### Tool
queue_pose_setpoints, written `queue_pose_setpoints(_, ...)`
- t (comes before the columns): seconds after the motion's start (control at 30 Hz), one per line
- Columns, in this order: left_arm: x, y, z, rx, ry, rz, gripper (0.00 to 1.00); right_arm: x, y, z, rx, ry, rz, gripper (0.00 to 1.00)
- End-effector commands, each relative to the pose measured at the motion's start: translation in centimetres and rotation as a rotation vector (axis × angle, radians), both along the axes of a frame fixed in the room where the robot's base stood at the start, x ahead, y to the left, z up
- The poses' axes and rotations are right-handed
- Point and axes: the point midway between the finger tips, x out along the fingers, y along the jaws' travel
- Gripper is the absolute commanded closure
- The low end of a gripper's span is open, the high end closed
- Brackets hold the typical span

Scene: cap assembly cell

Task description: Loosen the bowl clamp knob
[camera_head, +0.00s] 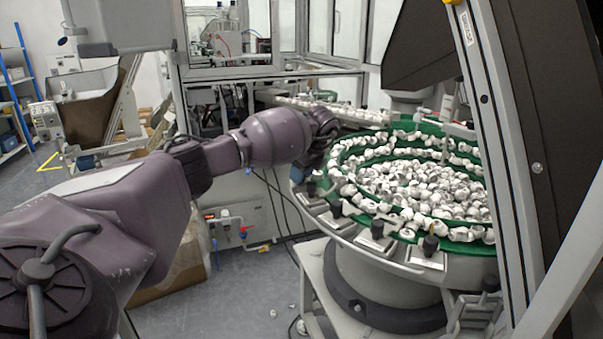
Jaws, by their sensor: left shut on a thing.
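The feeder bowl (345,236) stands on the right, a round metal bowl with a green inner track (336,163) full of white caps. Black clamp knobs sit along its near rim, among them one at the front (430,245), one further left (377,228) and one near the left side (336,208). My left arm reaches in from the left. My left gripper (311,178) points down at the bowl's left rim and is shut on a bowl clamp knob there. The gripper and wrist mostly hide that knob. My right gripper is out of view.
A grey sloping frame (492,130) stands close on the right, in front of the bowl. A linear track with caps (330,108) runs behind the bowl. A cardboard box (187,262) is on the floor below my arm. Free floor (235,300) shows left of the bowl.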

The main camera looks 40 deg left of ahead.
Motion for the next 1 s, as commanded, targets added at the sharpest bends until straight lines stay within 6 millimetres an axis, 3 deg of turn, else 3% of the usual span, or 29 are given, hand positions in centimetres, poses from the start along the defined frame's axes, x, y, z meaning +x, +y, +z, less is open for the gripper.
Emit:
queue_pose_setpoints(0.1, 0.0, 0.0, 0.1, -0.001, -0.003, -0.001, 0.87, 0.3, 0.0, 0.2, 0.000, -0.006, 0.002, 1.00)
queue_pose_setpoints(0.13, 0.0, 0.0, 0.1, -0.001, -0.002, -0.001, 0.61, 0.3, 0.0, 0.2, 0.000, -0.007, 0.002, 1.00)
queue_pose_setpoints(0.3, 0.0, 0.0, 0.1, -0.001, -0.002, -0.002, 0.37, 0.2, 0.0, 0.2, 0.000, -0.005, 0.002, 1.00)
queue_pose_setpoints(0.67, 0.1, -0.2, 0.6, -0.001, -0.001, -0.003, 0.37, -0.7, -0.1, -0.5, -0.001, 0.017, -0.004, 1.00)
queue_pose_setpoints(1.0, 0.3, -2.3, 5.7, 0.000, -0.004, -0.004, 0.37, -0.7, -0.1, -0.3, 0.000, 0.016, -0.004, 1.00)
